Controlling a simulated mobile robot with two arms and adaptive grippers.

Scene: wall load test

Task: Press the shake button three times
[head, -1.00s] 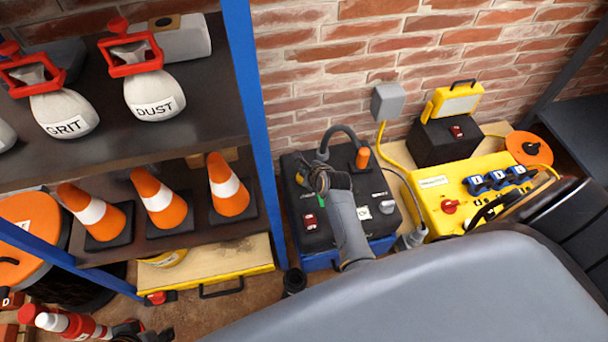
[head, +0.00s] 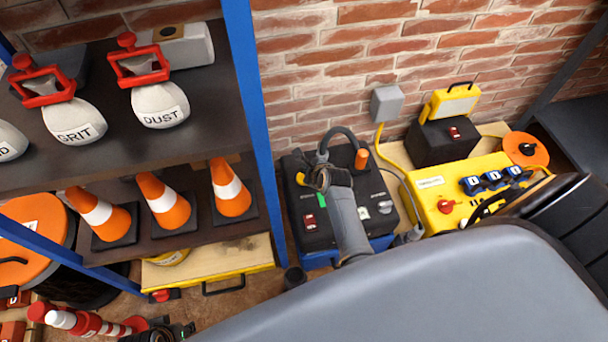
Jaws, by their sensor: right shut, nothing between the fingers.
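A black-topped machine with a blue base (head: 305,240) stands on the floor against the brick wall. On its top are a red rocker switch (head: 310,222), an orange knob (head: 361,158), a pale grey knob (head: 385,207), a small white label (head: 363,213) and a yellow part (head: 299,178). I cannot read which control is the shake button. My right gripper (head: 321,178) is shut and empty over the back left of this top, hiding part of it; contact cannot be told. My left gripper (head: 165,334) shows only partly at the bottom edge; its fingers are unclear.
A shelf with a blue post (head: 246,90) stands left, holding bags and orange cones (head: 231,188). A yellow power box (head: 440,206) and a black case with a yellow lamp (head: 443,138) stand right. A yellow-edged board (head: 222,270) lies below the shelf.

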